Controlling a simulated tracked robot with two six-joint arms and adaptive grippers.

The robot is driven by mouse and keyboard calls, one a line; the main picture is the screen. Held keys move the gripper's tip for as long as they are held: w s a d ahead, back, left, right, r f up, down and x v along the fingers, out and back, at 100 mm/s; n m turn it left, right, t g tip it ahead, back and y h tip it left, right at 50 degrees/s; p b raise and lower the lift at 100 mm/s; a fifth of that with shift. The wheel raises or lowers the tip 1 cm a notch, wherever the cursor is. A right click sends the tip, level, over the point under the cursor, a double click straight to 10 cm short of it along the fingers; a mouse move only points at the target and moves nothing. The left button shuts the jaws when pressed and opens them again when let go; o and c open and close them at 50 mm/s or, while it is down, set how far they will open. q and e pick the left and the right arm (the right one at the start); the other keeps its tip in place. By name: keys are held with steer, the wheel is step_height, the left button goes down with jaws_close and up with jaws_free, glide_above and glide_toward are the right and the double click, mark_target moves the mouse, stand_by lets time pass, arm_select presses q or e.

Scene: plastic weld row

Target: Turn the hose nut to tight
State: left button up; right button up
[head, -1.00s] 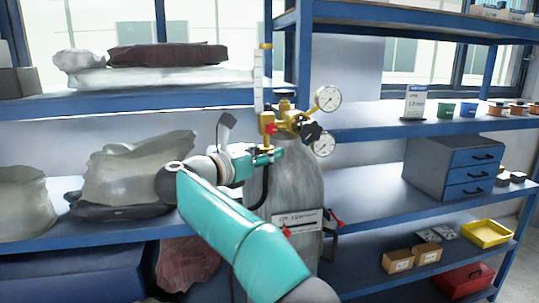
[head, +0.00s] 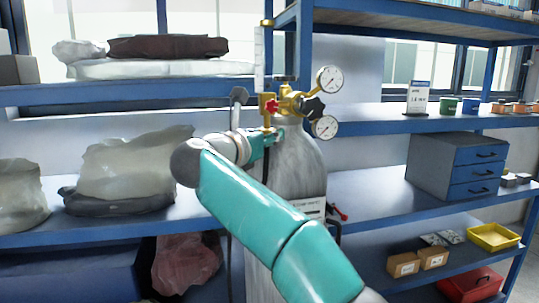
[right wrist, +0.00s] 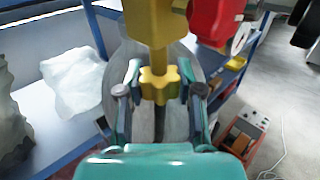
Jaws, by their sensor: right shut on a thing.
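The brass, lobed hose nut (right wrist: 160,86) sits under the yellow regulator body in the right wrist view, with a dark hose below it. My right gripper (right wrist: 160,90) has a finger on each side of the nut and is shut on it. In the head view my right gripper (head: 268,140) is at the regulator's lower left, and the nut is mostly hidden there. The brass regulator (head: 290,102) with its red knob (head: 271,105) and two gauges stands on the grey gas cylinder (head: 302,165). My left gripper is not in view.
Blue shelves (head: 385,127) stand behind and to both sides of the cylinder. A clear flow tube (head: 260,60) rises above the regulator. Wrapped bags (head: 135,170) lie on the left shelf. A drawer box (head: 440,165) stands on the right.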

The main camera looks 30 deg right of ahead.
steer(key=n+t+y+b, duration=0.3)
steer(key=shift+f+t, duration=0.3)
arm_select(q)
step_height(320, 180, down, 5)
arm_select(e)
steer(key=shift+r+n+t+y+b, duration=0.15)
steer(key=shift+n+t+y+b, duration=0.2)
steer(key=shift+n+t+y, duration=0.55)
steer(key=n+y, duration=0.1)
steer(key=t+y, duration=0.1)
steer(key=shift+r+n+y+p, duration=0.2)
steer(key=shift+n+y+p, duration=0.1)
steer(key=shift+n+y, duration=0.1)
steer(key=shift+n+t+y+p, duration=0.4)
steer(key=shift+y, duration=0.2)
steer(key=n+y+p, duration=0.2)
steer(key=y+p, duration=0.1)
steer(key=n+t+y+p, duration=0.1)
steer(key=n+y+p, duration=0.1)
steer(key=y+p, duration=0.1)
steer(key=shift+r+p, duration=0.15)
steer(key=shift+p, duration=0.45)
arm_select(q)
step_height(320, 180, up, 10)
steer(key=p, duration=0.1)
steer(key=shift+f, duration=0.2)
arm_select(e)
steer(key=shift+a+f+n+y, duration=0.15)
steer(key=shift+f+n+y, duration=0.2)
steer(key=shift+y, duration=0.35)
